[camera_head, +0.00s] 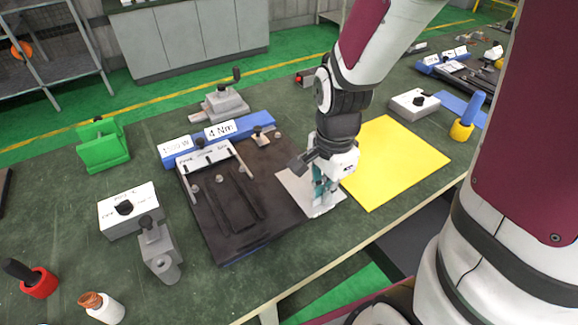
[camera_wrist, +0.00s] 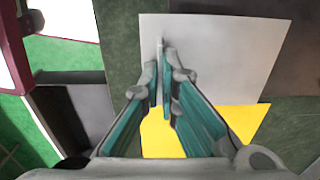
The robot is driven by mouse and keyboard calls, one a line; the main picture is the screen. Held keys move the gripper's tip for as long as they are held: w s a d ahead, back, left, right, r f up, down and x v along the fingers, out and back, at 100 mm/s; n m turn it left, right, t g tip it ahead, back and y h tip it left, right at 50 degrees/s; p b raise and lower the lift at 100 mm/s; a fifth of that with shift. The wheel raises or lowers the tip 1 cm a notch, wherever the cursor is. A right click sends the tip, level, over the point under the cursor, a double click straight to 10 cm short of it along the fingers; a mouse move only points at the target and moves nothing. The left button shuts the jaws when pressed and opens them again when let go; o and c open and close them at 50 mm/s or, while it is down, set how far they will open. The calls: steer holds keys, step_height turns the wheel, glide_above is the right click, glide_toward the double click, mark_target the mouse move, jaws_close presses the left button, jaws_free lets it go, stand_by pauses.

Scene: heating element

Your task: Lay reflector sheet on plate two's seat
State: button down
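The reflector sheet, a flat pale grey square (camera_head: 296,185), is under my gripper (camera_head: 322,200) and overlaps the right edge of the near dark plate (camera_head: 215,225). In the wrist view the sheet (camera_wrist: 235,60) covers part of the dark plate at right. My gripper's teal fingers (camera_wrist: 163,60) are close together on a thin upright tab at the sheet. Whether the sheet touches the plate is unclear. The near plate has slots and a label strip too small to read. A second dark plate (camera_head: 472,78) is at the far right. I cannot tell which is plate two.
A yellow mat (camera_head: 395,160) lies right of the sheet. A blue holder (camera_head: 245,128) with labels 1500 W and 4 Nm stands behind the near plate.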

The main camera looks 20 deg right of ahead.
steer(key=w, duration=0.3)
steer(key=w+a, duration=0.1)
steer(key=w, duration=0.3)
steer(key=w+a+f, duration=0.1)
steer(key=w, duration=0.2)
steer(key=shift+w+a, duration=0.1)
steer(key=shift+w, duration=0.05)
steer(key=shift+w+f, duration=0.1)
steer(key=shift+f, duration=1.6)
steer(key=shift+f, duration=0.2)
steer(key=c, duration=1.8)
jaws_free()
steer(key=shift+r, duration=0.1)
